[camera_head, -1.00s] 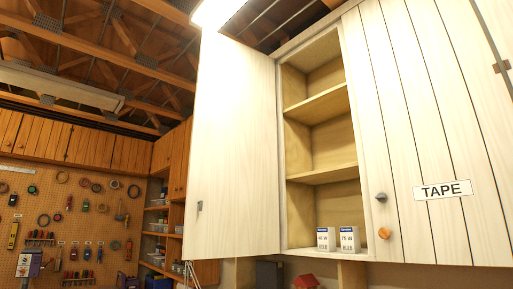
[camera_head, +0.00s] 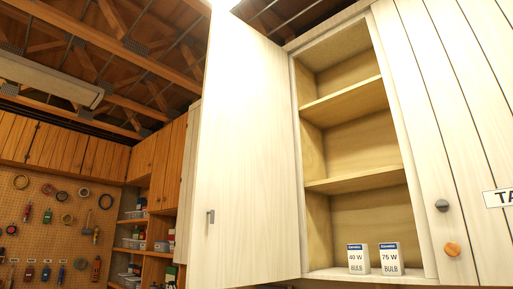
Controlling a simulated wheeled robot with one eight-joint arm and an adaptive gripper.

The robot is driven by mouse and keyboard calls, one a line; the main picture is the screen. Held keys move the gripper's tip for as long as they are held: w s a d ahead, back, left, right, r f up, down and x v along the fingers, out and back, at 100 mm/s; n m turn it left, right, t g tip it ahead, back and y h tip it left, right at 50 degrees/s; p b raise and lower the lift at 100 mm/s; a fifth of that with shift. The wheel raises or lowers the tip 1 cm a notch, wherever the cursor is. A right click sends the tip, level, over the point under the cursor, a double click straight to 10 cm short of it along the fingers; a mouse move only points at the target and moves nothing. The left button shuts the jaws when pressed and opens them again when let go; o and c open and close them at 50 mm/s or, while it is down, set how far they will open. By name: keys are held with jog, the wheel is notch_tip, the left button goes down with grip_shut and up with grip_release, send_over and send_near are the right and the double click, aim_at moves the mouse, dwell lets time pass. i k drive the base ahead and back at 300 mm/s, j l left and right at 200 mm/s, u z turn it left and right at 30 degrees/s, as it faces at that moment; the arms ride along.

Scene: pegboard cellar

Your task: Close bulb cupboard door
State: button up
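The bulb cupboard (camera_head: 297,120) is a white wooden wall cupboard with three visible shelf spaces. Its door (camera_head: 245,150) is hinged on the left side of the opening and stands open, swung out to the left. A small grey metal handle (camera_head: 210,217) sits low near the door's left edge. Two small boxes, a 40 W bulb box (camera_head: 358,259) and a 75 W bulb box (camera_head: 390,259), stand upright on the cupboard's bottom shelf. My gripper is not in view.
To the right is a shut white plank door with a grey knob (camera_head: 442,205), an orange knob (camera_head: 452,249) and a cut-off label (camera_head: 498,197). A pegboard (camera_head: 45,230) with tools and brown wooden cupboards (camera_head: 70,155) line the wall at the far left.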

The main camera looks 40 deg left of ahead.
aim_at(245, 171)
jog(key=j, duration=0.8)
jog(key=k+j+z, duration=0.15)
jog(key=j, duration=1.4)
jog(key=k+j+z, duration=0.15)
jog(key=j, duration=0.65)
jog(key=i, duration=0.05)
